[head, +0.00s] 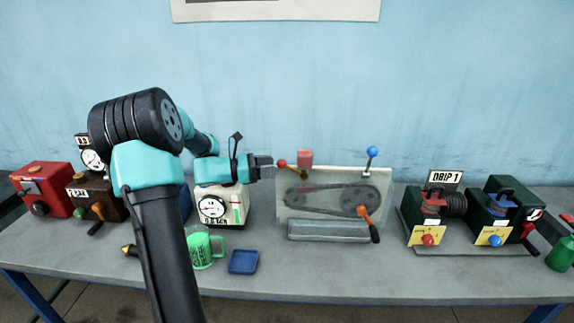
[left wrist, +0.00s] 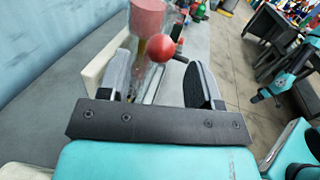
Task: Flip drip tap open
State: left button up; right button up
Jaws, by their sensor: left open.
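The drip tap's red ball (head: 282,163) is on a short brass lever beside a red-filled oil cup (head: 305,158), at the upper left of the clear-fronted belt case (head: 331,177). My left gripper (head: 265,167) is open and points right at the ball, just left of it. In the left wrist view the red ball (left wrist: 160,48) shows between the two open fingers (left wrist: 160,88), with the oil cup (left wrist: 147,18) behind it. I cannot tell whether a finger touches the ball. A small teal arm (left wrist: 280,85) shows at the right there; its jaws are unclear.
A cream gauge box (head: 222,205) stands below my left wrist. A green mug (head: 204,246) and a blue tray (head: 243,262) are in front of it. A blue-knobbed lever (head: 372,153) rises at the case's right end. The "DRIP 1" machine (head: 430,202) stands further right.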

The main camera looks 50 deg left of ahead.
aim_at(287, 165)
pick_arm(q)
jog(key=x, duration=0.6)
grip_shut()
dwell(0.5)
